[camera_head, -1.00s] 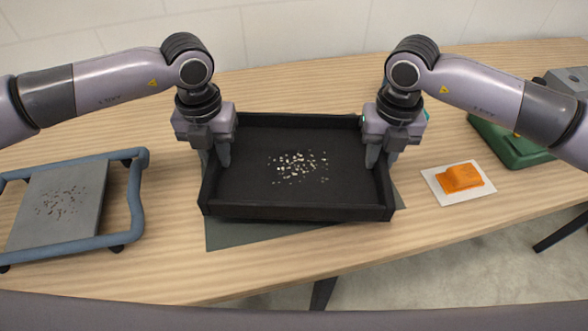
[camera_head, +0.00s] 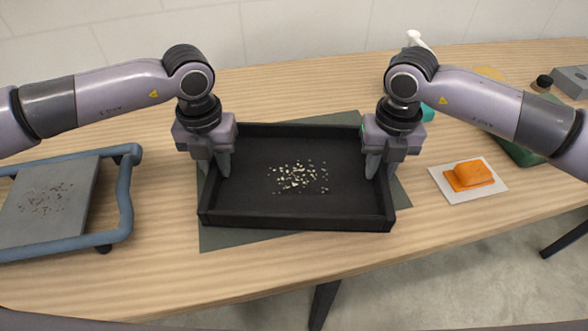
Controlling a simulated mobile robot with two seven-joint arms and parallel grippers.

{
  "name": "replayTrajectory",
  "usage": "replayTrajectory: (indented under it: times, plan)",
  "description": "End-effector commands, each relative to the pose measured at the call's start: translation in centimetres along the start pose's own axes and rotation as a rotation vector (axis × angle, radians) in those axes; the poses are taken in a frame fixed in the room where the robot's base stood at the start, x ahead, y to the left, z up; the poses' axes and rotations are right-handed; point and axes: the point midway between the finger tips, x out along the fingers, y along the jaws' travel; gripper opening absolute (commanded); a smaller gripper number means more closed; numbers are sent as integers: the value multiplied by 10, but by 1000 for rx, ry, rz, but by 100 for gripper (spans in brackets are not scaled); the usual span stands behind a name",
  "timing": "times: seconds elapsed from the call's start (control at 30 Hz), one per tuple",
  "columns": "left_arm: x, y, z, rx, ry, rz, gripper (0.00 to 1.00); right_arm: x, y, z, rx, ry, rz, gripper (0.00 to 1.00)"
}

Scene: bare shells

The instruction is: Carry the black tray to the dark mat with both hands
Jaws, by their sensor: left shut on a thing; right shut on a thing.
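The black tray (camera_head: 300,219) is in the middle of the head view, with several small pale bits (camera_head: 300,176) on its floor. The dark mat (camera_head: 222,238) lies under the tray and shows past its near left corner, at the back and at the right. I cannot tell whether the tray touches the mat or is just above it. My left gripper (camera_head: 216,165) is shut on the tray's left wall. My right gripper (camera_head: 379,167) is shut on the tray's right wall. The gripped spots are partly hidden by the fingers.
A grey plate in a blue frame (camera_head: 124,190) stands at the left. An orange block (camera_head: 472,174) on a white card (camera_head: 482,190) lies to the right. A green object (camera_head: 515,148) and a grey device (camera_head: 571,82) are at the far right. The table front is clear.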

Motion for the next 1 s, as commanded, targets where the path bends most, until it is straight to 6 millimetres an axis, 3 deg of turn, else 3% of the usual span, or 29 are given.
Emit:
replayTrajectory:
  times: [0.03,0.1,0.47,0.57,1.0]
  plan:
    - [1,0,0,0,0,1,30,1,0,0,1,0,-1,30]
    - [0,0,0,0,0,1,49,0,0,0,1,0,-1,49]
    - [-4,0,0,0,-1,-1,49,0,0,0,0,0,0,49]
    - [-16,0,1,-1,-2,-1,49,0,0,0,0,0,0,49]
    - [-103,0,0,0,-3,0,49,0,0,0,0,0,0,49]
